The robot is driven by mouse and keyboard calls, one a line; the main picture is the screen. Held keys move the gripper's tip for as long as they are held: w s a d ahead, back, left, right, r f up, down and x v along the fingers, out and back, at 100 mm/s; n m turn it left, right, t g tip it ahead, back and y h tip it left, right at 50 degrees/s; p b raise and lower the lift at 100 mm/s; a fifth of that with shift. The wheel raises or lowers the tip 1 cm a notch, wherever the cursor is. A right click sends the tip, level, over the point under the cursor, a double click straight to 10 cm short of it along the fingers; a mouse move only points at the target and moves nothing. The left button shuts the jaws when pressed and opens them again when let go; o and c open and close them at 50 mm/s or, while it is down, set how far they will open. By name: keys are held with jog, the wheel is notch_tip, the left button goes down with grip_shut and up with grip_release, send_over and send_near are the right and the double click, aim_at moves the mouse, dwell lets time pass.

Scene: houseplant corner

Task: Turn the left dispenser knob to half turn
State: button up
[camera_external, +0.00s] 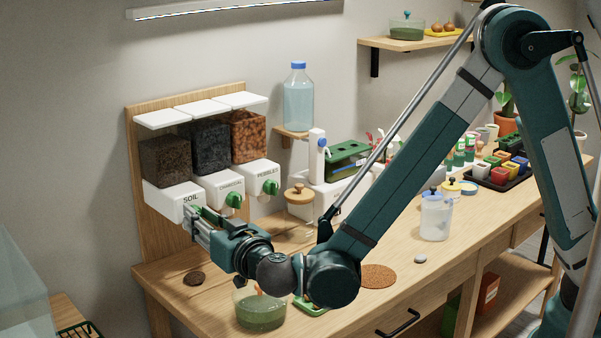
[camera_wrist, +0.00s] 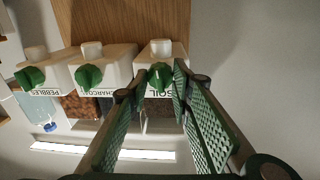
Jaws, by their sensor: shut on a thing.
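The left dispenser, labelled SOIL (camera_external: 171,199), is a white block under a bin of dark soil (camera_external: 166,160). Its green knob (camera_wrist: 159,74) shows between my fingertips in the wrist view, where the picture is upside down. In the external view the knob is mostly hidden by my gripper (camera_external: 195,222), which reaches the dispenser front from the right. My gripper (camera_wrist: 159,83) is shut on the knob, one finger on each side. The knob's exact turn is hard to tell.
The charcoal knob (camera_external: 234,200) and pebbles knob (camera_external: 270,187) are close on the right. A glass bowl (camera_external: 259,311) stands on the bench below my wrist.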

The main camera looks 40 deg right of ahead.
jog(key=shift+m, duration=0.6)
jog(key=o, duration=0.9)
jog(key=shift+s, duration=0.15)
jog(key=shift+s+a, duration=0.15)
jog(key=shift+s, duration=1.8)
jog(key=shift+s+a, duration=0.15)
jog(key=shift+s, duration=1.8)
jog(key=shift+s+a, duration=0.15)
jog(key=shift+s, duration=1.8)
jog(key=shift+d, duration=0.1)
